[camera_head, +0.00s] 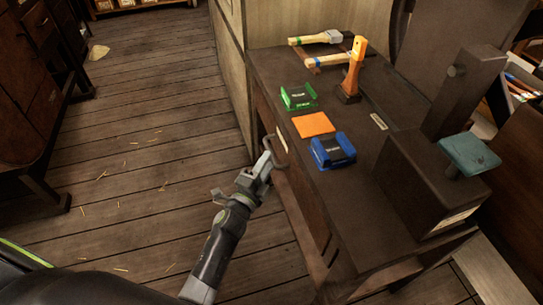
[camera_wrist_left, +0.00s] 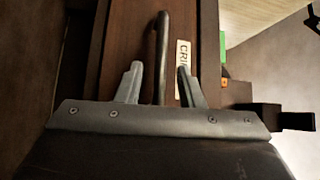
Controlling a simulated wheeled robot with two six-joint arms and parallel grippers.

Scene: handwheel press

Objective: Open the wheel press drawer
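The dark wooden bench (camera_head: 385,185) carries the press and has a drawer in its side. The drawer front (camera_wrist_left: 125,50) is dark brown with a pale label (camera_wrist_left: 183,56) and looks shut. Its dark bar handle (camera_wrist_left: 161,50) also shows in the head view (camera_head: 270,150). My left gripper (camera_head: 264,164) is at the handle. In the left wrist view its two grey fingers (camera_wrist_left: 158,82) are apart, one on each side of the handle, with visible gaps. Whether either finger touches it cannot be told. My right gripper is not in view.
On the bench top are a green holder (camera_head: 298,96), an orange sheet (camera_head: 313,124), a blue holder (camera_head: 332,151), an orange-handled tool (camera_head: 353,70) and mallets (camera_head: 325,60). A dark block with a teal top (camera_head: 468,155) stands at right.

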